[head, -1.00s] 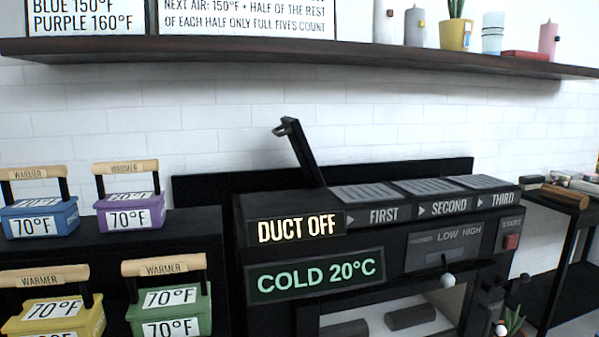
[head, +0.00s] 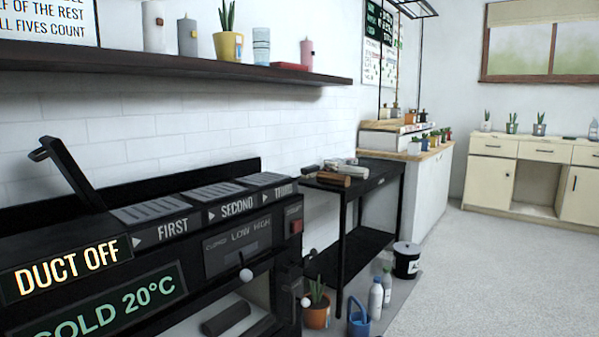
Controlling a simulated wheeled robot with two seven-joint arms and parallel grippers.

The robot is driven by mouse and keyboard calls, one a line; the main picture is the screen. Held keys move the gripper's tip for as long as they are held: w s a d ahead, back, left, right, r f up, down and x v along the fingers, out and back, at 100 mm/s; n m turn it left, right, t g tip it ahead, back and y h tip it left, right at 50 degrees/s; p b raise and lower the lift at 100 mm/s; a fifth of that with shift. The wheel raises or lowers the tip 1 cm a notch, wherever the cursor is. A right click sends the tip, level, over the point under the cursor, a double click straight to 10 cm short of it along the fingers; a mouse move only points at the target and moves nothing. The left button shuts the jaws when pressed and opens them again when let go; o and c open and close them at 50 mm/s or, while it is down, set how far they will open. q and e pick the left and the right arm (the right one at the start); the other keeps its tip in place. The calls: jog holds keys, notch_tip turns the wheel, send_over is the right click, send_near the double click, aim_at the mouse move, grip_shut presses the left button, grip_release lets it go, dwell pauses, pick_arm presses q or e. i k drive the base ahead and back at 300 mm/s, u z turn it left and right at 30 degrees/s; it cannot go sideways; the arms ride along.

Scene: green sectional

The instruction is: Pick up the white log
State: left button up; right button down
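A small pile of logs lies on top of the black side table (head: 385,172), right of the black stove. A pale, whitish log (head: 350,170) lies in this pile, behind a brown log (head: 333,180). The pile is small in the view, so I cannot tell exactly where one log ends and another begins. Neither of my grippers shows in the head view.
The black stove (head: 115,225) fills the lower left, with a dark log (head: 226,318) in its lower opening. A potted plant (head: 316,312), bottles (head: 375,298), a blue watering can (head: 358,318) and a black bucket (head: 406,262) stand by the table. Open floor (head: 480,270) lies right.

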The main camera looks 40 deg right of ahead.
aim_at(361, 173)
jog(key=z, duration=1.55)
